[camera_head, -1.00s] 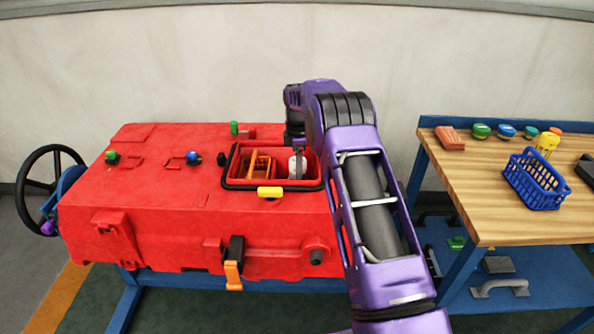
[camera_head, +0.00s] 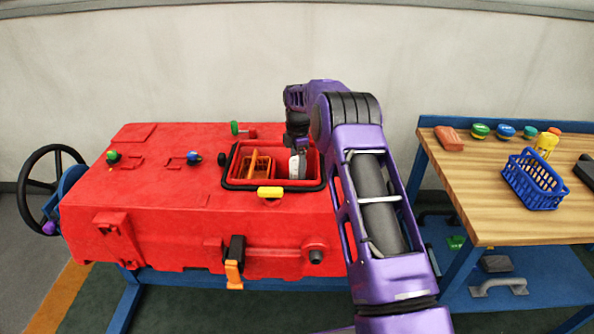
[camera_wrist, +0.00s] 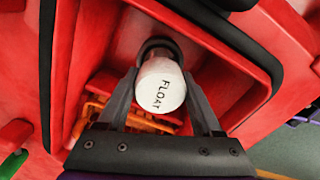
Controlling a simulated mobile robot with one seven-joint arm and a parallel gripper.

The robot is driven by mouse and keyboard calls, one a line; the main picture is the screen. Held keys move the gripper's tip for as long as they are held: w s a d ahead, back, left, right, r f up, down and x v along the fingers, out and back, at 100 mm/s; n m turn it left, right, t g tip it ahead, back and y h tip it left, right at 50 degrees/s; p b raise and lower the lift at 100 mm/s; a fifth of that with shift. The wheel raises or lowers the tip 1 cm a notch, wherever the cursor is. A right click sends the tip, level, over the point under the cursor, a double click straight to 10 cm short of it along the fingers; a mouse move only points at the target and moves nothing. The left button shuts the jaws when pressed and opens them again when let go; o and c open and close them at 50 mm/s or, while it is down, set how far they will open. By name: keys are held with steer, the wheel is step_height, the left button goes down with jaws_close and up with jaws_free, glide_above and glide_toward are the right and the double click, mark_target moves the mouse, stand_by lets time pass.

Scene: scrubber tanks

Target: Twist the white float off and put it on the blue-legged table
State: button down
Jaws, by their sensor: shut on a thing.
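The white float (camera_wrist: 160,86), a round cap marked "FLOAT", shows in the wrist view inside the opening of the red tank (camera_head: 150,215). My gripper (camera_wrist: 163,98) is shut on it, with one finger on each side. In the head view the float (camera_head: 296,168) is a small pale shape inside the opening, partly hidden by my gripper (camera_head: 298,150). Whether it is still seated cannot be told. The blue-legged table (camera_head: 460,190) with a wooden top stands to the right of the tank.
An orange basket (camera_head: 256,164) sits in the opening, left of the float. On the table are a blue basket (camera_head: 535,180), a brick-red block (camera_head: 449,138), several knobs and a yellow bottle (camera_head: 546,144). The table's front left top is clear.

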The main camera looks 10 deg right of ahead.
steer(key=shift+n, duration=0.7)
steer(key=shift+n+p, duration=0.35)
steer(key=shift+n, duration=0.35)
steer(key=shift+n, duration=0.8)
jaws_free()
